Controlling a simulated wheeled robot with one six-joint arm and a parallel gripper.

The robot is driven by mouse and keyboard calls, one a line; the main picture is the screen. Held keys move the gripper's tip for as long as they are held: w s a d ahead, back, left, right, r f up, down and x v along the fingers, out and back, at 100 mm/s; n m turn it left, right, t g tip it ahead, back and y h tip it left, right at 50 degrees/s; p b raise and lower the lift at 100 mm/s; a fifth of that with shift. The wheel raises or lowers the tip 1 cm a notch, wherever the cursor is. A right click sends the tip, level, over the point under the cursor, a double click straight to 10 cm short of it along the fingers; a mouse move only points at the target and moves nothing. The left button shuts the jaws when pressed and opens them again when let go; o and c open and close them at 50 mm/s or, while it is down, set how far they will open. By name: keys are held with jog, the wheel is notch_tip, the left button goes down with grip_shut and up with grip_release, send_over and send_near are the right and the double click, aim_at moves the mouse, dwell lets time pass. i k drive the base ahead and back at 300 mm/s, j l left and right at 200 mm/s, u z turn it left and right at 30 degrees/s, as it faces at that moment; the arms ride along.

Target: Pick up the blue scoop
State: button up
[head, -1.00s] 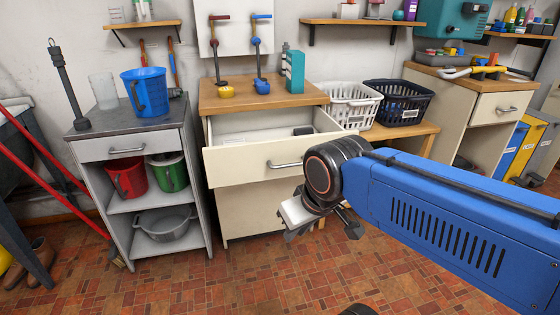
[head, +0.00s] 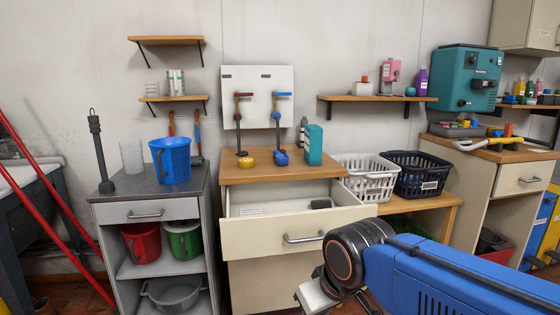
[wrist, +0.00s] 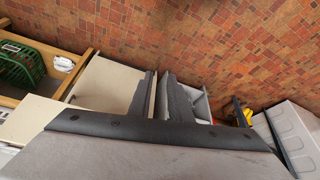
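The blue scoop (head: 281,158) is a small blue shape on the wooden top of the drawer cabinet (head: 238,171), below the blue-handled lever in the head view. A similar yellow scoop (head: 245,163) lies to its left. My gripper is low in front of the cabinet, to the right, and mostly cut off at the bottom of the head view. Its dark fingers (wrist: 162,95) show in the wrist view, seemingly apart with nothing between them. It is well away from the blue scoop, which I cannot make out in the wrist view.
The cabinet's drawer (head: 300,233) is pulled open toward me. A teal box (head: 313,145) stands right of the blue scoop, and the lever board (head: 257,97) is behind. A blue jug (head: 170,160) is on the left cabinet; white (head: 366,180) and dark (head: 420,175) baskets are right.

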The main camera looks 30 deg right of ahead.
aim_at(281, 160)
jog(key=i+l, duration=0.1)
jog(key=l, duration=0.5)
jog(key=i+l+u, duration=0.1)
jog(key=l, duration=0.45)
jog(key=i+l, duration=0.1)
jog(key=l, duration=0.5)
